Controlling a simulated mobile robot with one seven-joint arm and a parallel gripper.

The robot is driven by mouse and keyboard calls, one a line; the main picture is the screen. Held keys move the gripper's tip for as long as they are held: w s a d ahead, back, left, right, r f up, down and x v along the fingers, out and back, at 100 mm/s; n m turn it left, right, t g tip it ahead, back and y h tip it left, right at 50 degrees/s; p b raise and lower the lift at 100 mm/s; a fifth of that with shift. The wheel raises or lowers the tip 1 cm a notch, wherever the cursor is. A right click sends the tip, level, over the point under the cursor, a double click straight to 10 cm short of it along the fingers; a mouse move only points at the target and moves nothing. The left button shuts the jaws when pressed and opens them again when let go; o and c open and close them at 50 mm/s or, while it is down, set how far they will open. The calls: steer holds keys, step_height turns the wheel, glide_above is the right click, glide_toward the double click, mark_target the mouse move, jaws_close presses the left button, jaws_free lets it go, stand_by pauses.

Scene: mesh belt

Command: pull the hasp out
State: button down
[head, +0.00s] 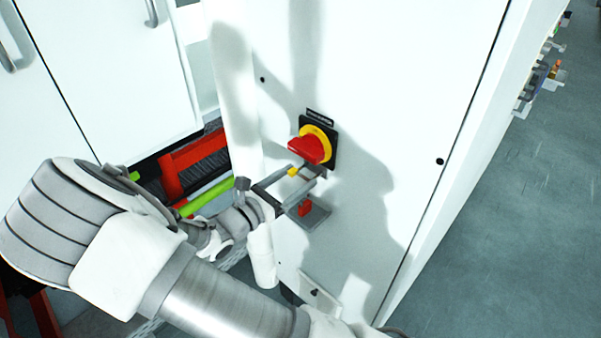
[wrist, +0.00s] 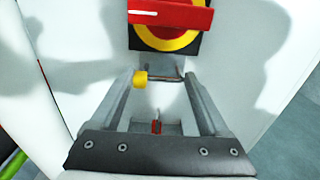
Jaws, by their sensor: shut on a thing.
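The hasp (wrist: 140,79) shows as a small yellow piece with a thin dark metal bar running across between my fingertips, just below the switch. In the head view its yellow part (head: 292,171) sits at the end of my gripper (head: 300,182). My gripper (wrist: 163,77) has its fingers well apart, with the hasp spanning between them. The red switch handle (head: 306,149) on its yellow disc is directly above the hasp and lies horizontal in the wrist view. I cannot tell whether the hasp still passes through the switch.
A small grey shelf (head: 317,216) with a red item (head: 305,208) on it juts from the white cabinet (head: 400,100) below my gripper. A red frame and a green bar (head: 208,196) stand left of the cabinet. Open floor (head: 520,220) lies at the right.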

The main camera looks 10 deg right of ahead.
jaws_free()
steer(key=shift+a, duration=0.4)
steer(key=shift+d, duration=0.1)
steer(key=v, duration=1.7)
steer(key=shift+b, duration=0.4)
steer(key=shift+s, duration=0.15)
steer(key=s+d+r+m+g+y, duration=0.2)
steer(key=s+d+m+g+y, duration=0.1)
steer(key=d+m+g, duration=0.25)
steer(key=s+d+r+m+g+y, duration=0.2)
steer(key=d+r+m+g+y, duration=0.1)
steer(key=d+m+g+y, duration=0.25)
steer(key=s+d+r+m+t+y, duration=0.2)
steer(key=s+r+m+t+y, duration=0.1)
steer(key=m, duration=0.4)
steer(key=s+d+r+m+t+y, duration=0.3)
steer(key=s+r+m, duration=0.2)
steer(key=r, duration=0.3)
steer(key=shift+d+m+t, duration=0.3)
steer(key=shift+m, duration=0.6)
